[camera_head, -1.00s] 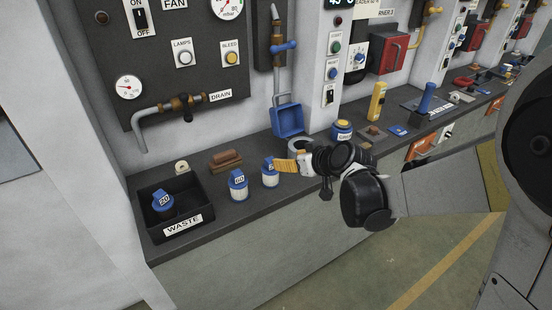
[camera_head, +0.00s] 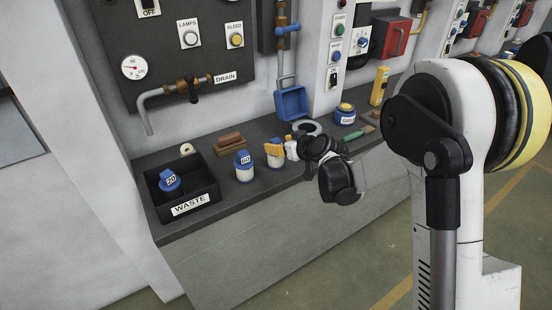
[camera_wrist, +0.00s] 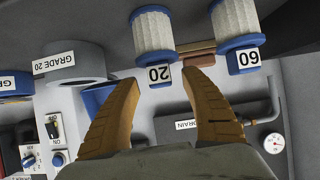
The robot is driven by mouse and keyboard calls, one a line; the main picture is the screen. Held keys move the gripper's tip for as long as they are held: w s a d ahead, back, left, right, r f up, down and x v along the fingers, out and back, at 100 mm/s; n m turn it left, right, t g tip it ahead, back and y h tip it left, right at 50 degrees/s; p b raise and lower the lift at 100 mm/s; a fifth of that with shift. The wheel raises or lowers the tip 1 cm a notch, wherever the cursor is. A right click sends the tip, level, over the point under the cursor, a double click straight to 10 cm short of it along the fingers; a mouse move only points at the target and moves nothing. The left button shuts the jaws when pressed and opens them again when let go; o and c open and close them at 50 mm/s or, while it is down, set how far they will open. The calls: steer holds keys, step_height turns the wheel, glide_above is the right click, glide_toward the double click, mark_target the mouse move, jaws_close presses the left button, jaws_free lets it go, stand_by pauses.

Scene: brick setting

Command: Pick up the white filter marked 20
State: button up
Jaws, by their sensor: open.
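The white filter marked 20 (camera_wrist: 153,32) has a ribbed white body, blue ends and a 20 tag. In the wrist view it is just beyond my fingertips, roughly between them. In the head view the filter (camera_head: 274,161) stands on the dark shelf, partly hidden by my orange fingers. My gripper (camera_wrist: 160,82) is open and empty; in the head view it (camera_head: 272,148) overlaps the filter's top. I cannot tell whether it touches. A similar filter marked 60 (camera_head: 243,172) stands just to its left; it shows at right in the wrist view (camera_wrist: 237,18).
A black WASTE bin (camera_head: 205,206) at the shelf's left end holds a blue-capped piece marked 20 (camera_head: 169,181). A brown block (camera_head: 230,144) lies behind the filters. A grey ring labelled GRADE 20 (camera_wrist: 85,62) and a blue scoop-like tray (camera_head: 291,103) are near my gripper.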

steer(key=x, duration=0.2)
steer(key=shift+w+a+f, duration=0.15)
steer(key=shift+f, duration=0.05)
steer(key=shift+r, duration=0.15)
jaws_close()
